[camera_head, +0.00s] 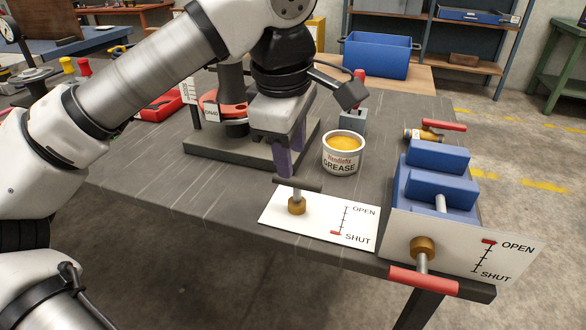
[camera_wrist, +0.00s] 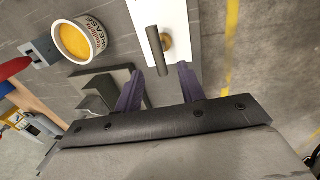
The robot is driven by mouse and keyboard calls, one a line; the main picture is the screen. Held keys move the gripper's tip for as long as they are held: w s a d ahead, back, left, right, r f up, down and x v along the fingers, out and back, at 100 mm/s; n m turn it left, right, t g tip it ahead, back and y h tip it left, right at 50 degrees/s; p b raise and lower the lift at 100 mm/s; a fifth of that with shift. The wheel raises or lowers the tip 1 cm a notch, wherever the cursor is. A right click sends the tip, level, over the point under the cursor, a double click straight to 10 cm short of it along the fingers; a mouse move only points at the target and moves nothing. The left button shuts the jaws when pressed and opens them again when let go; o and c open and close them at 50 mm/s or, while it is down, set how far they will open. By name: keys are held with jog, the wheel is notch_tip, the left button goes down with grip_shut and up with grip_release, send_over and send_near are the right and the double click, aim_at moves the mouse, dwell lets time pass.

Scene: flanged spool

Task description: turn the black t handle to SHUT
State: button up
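The black T handle (camera_head: 297,186) stands on a brass hub on a white plate (camera_head: 318,222) lying at the table's front edge. Its bar runs roughly left to right in the head view. The plate's scale reads OPEN at the top and SHUT at the bottom, with a red mark at the SHUT end. My gripper (camera_head: 290,163) is open, its purple fingers pointing down just behind the handle. In the wrist view, the handle bar (camera_wrist: 157,50) points between the fingers of my gripper (camera_wrist: 160,70), with its near end between the tips. I see no contact.
A second upright plate (camera_head: 455,262) with a red T handle (camera_head: 424,280) and its own OPEN/SHUT scale is to the right. Blue blocks (camera_head: 435,185) stand behind it. A grease tin (camera_head: 343,153) is close to my gripper's right. A dark-based stand (camera_head: 222,150) is behind left.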

notch_tip(320, 180, up, 6)
jog(key=s, duration=0.1)
jog(key=shift+a, duration=0.2)
jog(key=shift+s, duration=0.1)
